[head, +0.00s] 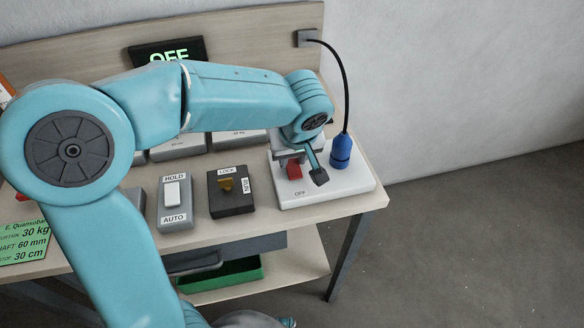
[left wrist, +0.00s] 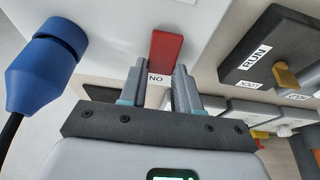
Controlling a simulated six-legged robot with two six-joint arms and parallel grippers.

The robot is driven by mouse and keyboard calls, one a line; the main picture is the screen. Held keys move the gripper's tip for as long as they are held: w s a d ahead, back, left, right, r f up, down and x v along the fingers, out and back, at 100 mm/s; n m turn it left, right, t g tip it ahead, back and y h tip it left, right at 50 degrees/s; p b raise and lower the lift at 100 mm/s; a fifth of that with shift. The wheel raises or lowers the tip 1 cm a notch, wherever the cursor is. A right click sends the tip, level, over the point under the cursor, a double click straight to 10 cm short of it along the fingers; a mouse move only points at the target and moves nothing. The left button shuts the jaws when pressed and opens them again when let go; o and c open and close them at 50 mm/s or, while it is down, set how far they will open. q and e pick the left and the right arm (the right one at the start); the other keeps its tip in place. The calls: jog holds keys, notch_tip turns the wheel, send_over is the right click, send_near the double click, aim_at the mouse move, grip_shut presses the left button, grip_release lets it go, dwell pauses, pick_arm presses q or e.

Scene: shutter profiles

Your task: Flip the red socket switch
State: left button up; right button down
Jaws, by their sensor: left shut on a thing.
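The red socket switch (head: 294,171) is a small red rocker on a white socket box (head: 340,190) at the right end of the bench. "OFF" is printed near the box's front edge. My left gripper (head: 305,168) is down at the switch and partly covers it in the head view. In the left wrist view the red switch (left wrist: 165,48) shows at the fingertips (left wrist: 160,68), one finger on each side. The gripper is shut on it. An "ON" label, upside down, shows between the fingers. My right gripper is not in view.
A blue plug (head: 341,152) with a black cable stands in the box close beside the gripper. A black LOCK/RUN key switch (head: 231,200) and a grey HOLD/AUTO switch (head: 175,210) are to the left. A display (head: 168,54) reads "OFF". A green bin (head: 225,275) is below.

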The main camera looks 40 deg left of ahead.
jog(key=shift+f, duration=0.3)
pick_arm(q)
jog(key=o, duration=1.1)
jog(key=shift+c, duration=0.2)
jog(key=p+v, duration=0.2)
jog(key=v, duration=1.4)
jog(key=shift+r, duration=0.2)
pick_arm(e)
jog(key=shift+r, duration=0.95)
pick_arm(q)
jog(key=shift+s+d, duration=0.1)
jog(key=shift+d, duration=0.05)
